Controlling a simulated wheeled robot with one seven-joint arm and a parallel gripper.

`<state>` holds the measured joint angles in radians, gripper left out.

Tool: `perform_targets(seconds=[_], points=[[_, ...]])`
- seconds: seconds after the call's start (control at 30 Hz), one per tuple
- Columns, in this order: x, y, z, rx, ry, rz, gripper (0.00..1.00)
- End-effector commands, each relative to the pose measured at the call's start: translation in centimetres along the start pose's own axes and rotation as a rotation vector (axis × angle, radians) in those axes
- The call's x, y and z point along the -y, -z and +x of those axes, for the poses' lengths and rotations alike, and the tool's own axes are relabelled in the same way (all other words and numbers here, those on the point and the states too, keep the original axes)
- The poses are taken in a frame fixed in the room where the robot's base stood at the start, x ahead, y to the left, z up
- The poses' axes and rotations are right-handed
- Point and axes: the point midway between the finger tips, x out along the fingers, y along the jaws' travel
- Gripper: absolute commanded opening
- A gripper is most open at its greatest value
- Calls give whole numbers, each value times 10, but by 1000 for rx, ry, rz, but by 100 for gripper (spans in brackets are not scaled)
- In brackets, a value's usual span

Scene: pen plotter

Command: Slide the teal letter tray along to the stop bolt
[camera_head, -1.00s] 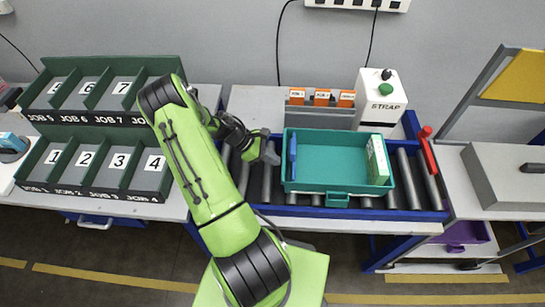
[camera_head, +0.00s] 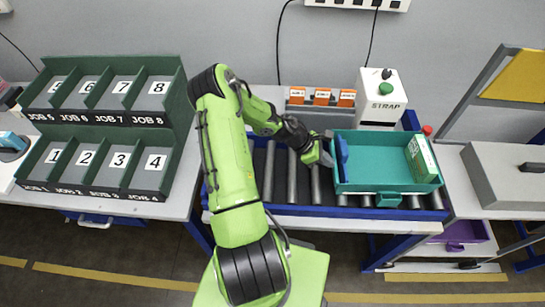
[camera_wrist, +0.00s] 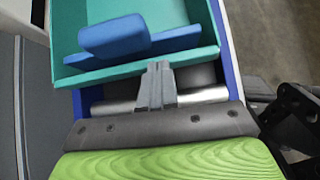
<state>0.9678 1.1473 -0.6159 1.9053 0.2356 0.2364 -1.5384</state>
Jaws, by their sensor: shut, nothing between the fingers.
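The teal letter tray (camera_head: 362,188) sits on the roller conveyor near its right end. It holds a blue item (camera_head: 343,158) at its left side and a green-and-white box (camera_head: 422,158) at its right. The red stop bolt (camera_head: 427,130) shows only its top behind the tray's right end; the rest is hidden, so I cannot tell whether they touch. My gripper (camera_head: 328,158) is shut and empty at the tray's left wall. In the wrist view the closed fingertips (camera_wrist: 157,70) are against or very near the tray wall (camera_wrist: 90,74).
Bare rollers (camera_head: 292,178) lie left of the tray, between blue rails (camera_head: 300,211). The white STRAP box (camera_head: 380,100) and a grey holder with orange cards (camera_head: 322,97) stand behind. Green job bins (camera_head: 95,165) are at left, a grey box (camera_head: 505,170) at right.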

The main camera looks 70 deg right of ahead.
Motion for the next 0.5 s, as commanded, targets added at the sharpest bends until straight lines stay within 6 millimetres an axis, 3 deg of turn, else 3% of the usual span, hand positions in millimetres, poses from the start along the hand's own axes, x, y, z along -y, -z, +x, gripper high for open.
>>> perform_targets(seconds=[0.13,0.5], points=[[0,-16,18,-2,2,-1,0],[1,-21,23,-2,1,-3,0]])
